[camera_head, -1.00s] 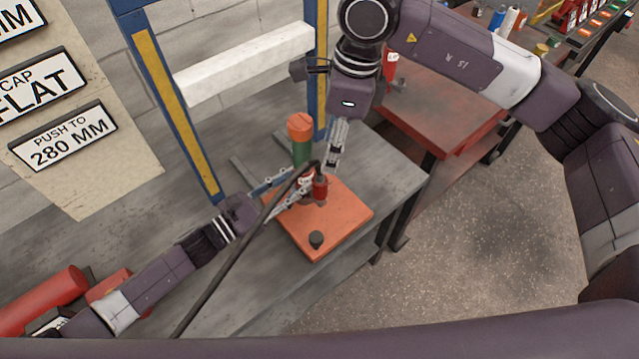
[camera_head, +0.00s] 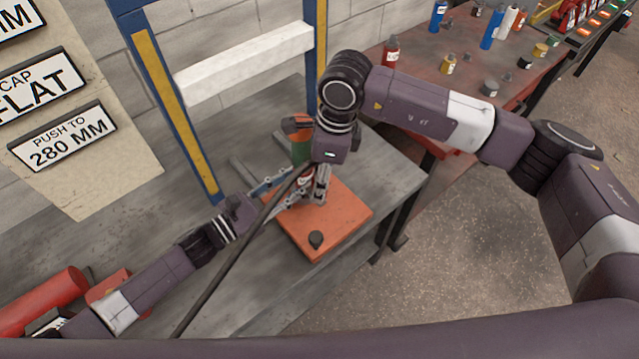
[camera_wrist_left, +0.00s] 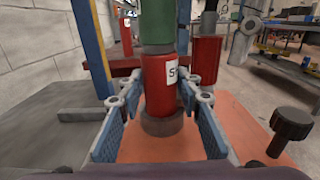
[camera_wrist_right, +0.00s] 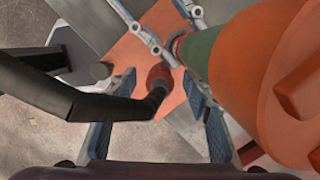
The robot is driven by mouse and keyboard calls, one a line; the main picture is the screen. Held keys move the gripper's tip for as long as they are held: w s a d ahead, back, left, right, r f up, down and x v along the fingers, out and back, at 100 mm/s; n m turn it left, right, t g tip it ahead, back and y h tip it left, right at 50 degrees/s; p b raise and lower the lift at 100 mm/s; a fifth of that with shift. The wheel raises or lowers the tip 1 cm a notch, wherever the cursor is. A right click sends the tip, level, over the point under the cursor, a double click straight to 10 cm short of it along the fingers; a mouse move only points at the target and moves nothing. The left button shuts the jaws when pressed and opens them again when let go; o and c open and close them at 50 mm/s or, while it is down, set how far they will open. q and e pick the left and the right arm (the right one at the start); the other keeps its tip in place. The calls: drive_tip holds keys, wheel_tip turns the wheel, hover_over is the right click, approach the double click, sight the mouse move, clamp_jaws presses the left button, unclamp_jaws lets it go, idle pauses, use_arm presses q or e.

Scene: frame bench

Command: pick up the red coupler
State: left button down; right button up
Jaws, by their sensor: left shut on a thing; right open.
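The red coupler (camera_wrist_right: 158,76) shows in the right wrist view with a black hose (camera_wrist_right: 105,104) at its top, between the spread fingers of my right gripper (camera_wrist_right: 163,70). In the head view my right gripper (camera_head: 319,190) hides it. In the left wrist view a red upright part (camera_wrist_left: 205,62), apparently the coupler, stands behind and right of a labelled red cylinder (camera_wrist_left: 160,85). My left gripper (camera_wrist_left: 160,100) is shut on this cylinder, whose upper part is green (camera_wrist_left: 157,22) with an orange cap (camera_wrist_right: 285,75). My right gripper is open.
An orange plate (camera_head: 335,230) lies under these parts, with a black knob (camera_head: 316,239) near its front. A blue and yellow frame post (camera_head: 170,100) rises behind left. A red table (camera_head: 470,75) with bottles stands at the back right.

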clamp_jaws()
idle(0.3)
wheel_tip(320, 180, up, 28)
idle(0.5)
use_arm(q)
drive_tip(key=c, duration=1.3)
unclamp_jaws()
